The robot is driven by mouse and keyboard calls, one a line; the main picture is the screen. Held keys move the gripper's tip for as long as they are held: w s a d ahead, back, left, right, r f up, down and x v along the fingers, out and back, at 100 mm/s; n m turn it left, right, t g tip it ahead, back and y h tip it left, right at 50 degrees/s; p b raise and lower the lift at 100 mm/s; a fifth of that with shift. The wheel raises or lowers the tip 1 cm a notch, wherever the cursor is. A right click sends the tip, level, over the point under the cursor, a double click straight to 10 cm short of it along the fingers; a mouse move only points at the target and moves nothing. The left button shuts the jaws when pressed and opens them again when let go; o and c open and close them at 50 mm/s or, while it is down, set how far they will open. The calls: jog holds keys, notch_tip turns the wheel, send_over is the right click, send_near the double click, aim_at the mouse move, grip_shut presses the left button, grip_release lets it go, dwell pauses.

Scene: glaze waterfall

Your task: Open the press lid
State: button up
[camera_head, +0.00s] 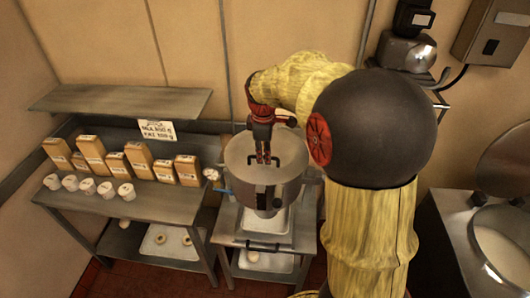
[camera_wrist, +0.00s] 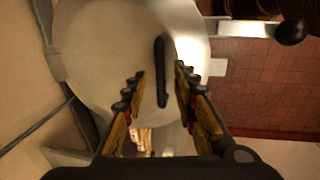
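The press (camera_head: 262,200) is a round grey metal vessel on a small stand in the middle of the head view. Its flat round lid (camera_head: 240,155) is shut on top; the lid (camera_wrist: 100,50) fills much of the wrist view as a pale disc. A black bar handle (camera_wrist: 161,70) stands out on the lid. My gripper (camera_head: 263,158) is above the lid and points down at it. In the wrist view my gripper (camera_wrist: 160,72) is open, with its fingertips on either side of the handle and gaps showing. I cannot tell how deep the fingers reach.
A metal table (camera_head: 170,203) with several boxes and white cups stands left, under a wall shelf (camera_head: 120,100). A metal unit (camera_head: 450,235) with a raised lid (camera_head: 505,160) over a white-filled basin stands right. Tiled floor (camera_wrist: 265,80) shows beside the press.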

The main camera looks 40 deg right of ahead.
jog(key=shift+f, duration=0.35)
jog(key=shift+c, duration=0.3)
grip_shut()
dwell(0.5)
